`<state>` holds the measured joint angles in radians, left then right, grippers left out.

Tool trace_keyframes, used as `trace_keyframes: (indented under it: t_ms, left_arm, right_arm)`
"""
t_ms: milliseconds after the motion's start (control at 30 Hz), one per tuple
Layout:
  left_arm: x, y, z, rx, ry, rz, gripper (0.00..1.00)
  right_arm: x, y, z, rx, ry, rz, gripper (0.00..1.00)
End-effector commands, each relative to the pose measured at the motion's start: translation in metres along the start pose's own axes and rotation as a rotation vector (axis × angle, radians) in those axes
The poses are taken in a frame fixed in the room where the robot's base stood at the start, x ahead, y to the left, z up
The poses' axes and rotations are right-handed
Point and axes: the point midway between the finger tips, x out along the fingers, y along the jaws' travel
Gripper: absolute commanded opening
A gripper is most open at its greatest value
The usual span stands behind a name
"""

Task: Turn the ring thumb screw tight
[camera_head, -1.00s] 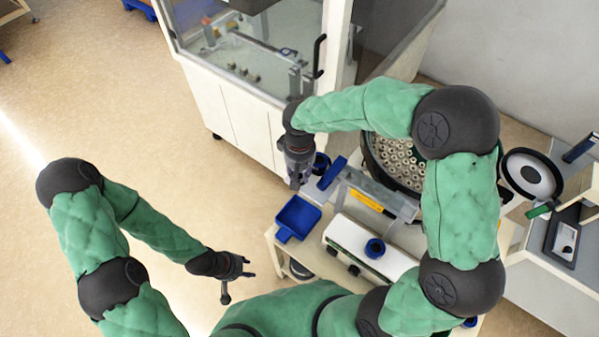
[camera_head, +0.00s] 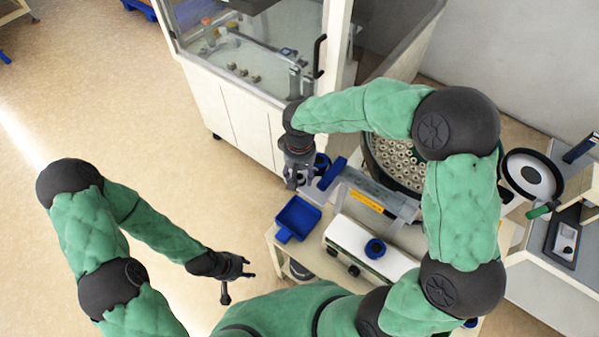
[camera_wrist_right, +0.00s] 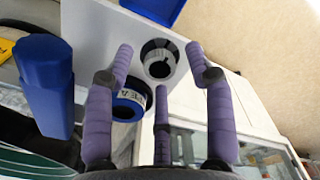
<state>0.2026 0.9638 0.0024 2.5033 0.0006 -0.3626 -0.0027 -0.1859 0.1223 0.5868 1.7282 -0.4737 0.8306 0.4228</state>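My right gripper (camera_head: 297,182) points down beside the end of a grey rail on the bench. In the right wrist view its purple fingers (camera_wrist_right: 160,68) are spread. A dark ring with a pale band (camera_wrist_right: 160,58) shows between the fingertips, with gaps to the side fingers; I cannot tell whether it is the ring thumb screw. A blue ring with a lettered band (camera_wrist_right: 129,104) lies beside it, partly behind a finger. It also shows beside the gripper in the head view (camera_head: 322,163). My left gripper (camera_head: 252,268) is open and empty over the floor.
A bowl feeder (camera_head: 398,160) full of small rings stands behind my right arm. A glazed cabinet (camera_head: 235,110) stands behind the gripper.

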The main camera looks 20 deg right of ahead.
Motion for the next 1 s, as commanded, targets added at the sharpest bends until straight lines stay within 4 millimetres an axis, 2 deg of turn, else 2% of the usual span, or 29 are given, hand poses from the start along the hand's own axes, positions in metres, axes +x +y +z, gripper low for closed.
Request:
trace_keyframes:
  t_ms: [267, 367, 733, 1000]
  left_arm:
    - [0.0, 0.0, 0.0, 0.0, 0.0, 0.0, 0.4]
    - [0.0, 0.0, 0.0, 0.0, 0.0, 0.0, 0.4]
    - [0.0, 0.0, 0.0, 0.0, 0.0, 0.0, 0.4]
    - [0.0, 0.0, 0.0, 0.0, 0.0, 0.0, 0.4]
  right_arm:
    - [-0.008, 0.0, -0.001, 0.001, 0.004, 0.0, 0.54]
    - [-0.022, 0.0, -0.002, 0.001, 0.006, 0.0, 0.54]
    - [-0.092, 0.0, -0.001, 0.0, 0.005, -0.001, 0.54]
    - [-0.118, 0.0, 0.0, 0.0, 0.001, 0.0, 0.54]
